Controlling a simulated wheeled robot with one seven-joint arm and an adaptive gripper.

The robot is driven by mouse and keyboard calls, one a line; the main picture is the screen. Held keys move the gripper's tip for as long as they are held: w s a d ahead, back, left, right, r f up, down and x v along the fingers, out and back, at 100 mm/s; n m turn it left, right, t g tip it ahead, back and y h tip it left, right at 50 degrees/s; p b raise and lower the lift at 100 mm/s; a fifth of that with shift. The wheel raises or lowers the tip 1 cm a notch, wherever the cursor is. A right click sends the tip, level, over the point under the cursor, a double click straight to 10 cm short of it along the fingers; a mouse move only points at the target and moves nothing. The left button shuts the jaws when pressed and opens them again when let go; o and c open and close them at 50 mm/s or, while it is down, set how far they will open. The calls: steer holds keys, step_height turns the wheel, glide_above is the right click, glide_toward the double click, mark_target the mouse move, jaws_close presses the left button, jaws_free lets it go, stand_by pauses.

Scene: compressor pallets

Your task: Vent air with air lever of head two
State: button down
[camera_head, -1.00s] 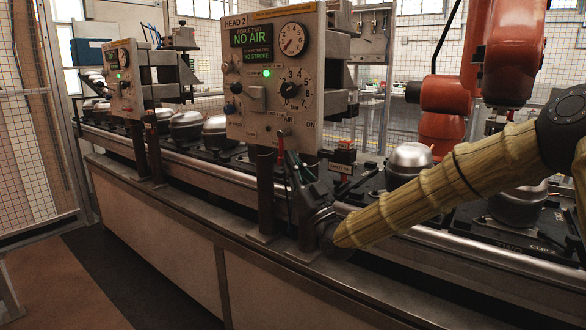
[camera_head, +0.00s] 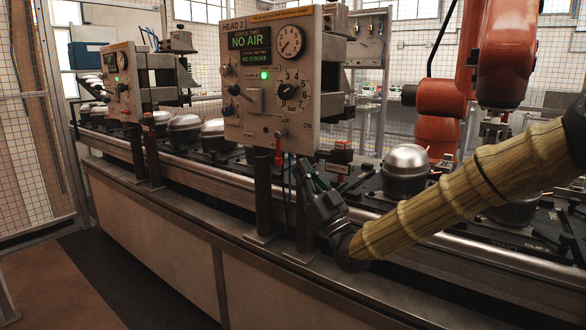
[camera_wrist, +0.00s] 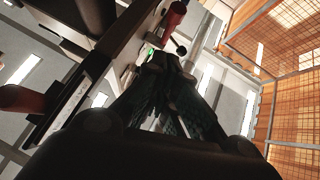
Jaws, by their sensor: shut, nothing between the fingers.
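The head two panel (camera_head: 305,110) carries a gauge (camera_head: 289,41), a round dial (camera_head: 291,87) and a display reading "NO AIR" (camera_head: 249,40). A red-gripped lever (camera_head: 278,149) hangs down at the panel's lower edge near the "AIR" and "ON" labels; I take it for the air lever. My gripper (camera_head: 303,164) is shut and empty, just right of and slightly below the lever, apart from it in the head view. In the wrist view, a red handle (camera_wrist: 174,18) lies just beyond my fingertips (camera_wrist: 166,55). Whether they touch there is unclear.
Dark posts (camera_head: 264,195) support the panel above the conveyor edge. Another head panel (camera_head: 123,85) stands at left. An orange robot (camera_head: 440,97) stands behind.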

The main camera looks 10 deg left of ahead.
steer(key=a+f+v, duration=0.1)
steer(key=v, duration=0.7)
steer(key=shift+d+f, duration=0.2)
steer(key=s+d+f+m+g+h, duration=0.25)
steer(key=f+h, duration=0.25)
steer(key=f, duration=1)
steer(key=s+d+f+m+g+h, duration=0.1)
steer(key=d+f+m+h, duration=0.2)
steer(key=f, duration=1.2)
steer(key=s+d+f+m+g+h, duration=0.1)
steer(key=s+d+f+g+h, duration=0.3)
steer(key=s+f, duration=0.55)
steer(key=s+d+f+m+g+h, duration=0.25)
steer(key=s+d+f, duration=0.35)
steer(key=f, duration=0.6)
steer(key=s+d+f+m+g+h, duration=0.1)
steer(key=s+d+f+g+h, duration=0.15)
steer(key=s+d, duration=0.45)
steer(key=s+d+f+g+h+p, duration=0.1)
steer(key=s+d+f+g, duration=0.15)
steer(key=s, duration=0.85)
steer(key=s+d+f+m+g+h, duration=0.1)
steer(key=s+d+f+g+h, duration=0.15)
steer(key=s+d, duration=0.45)
step_height(320, 180, up, 21)
steer(key=s+a+p, duration=0.1)
steer(key=a+p, duration=0.1)
steer(key=p, duration=2)
steer(key=shift+t, duration=0.35)
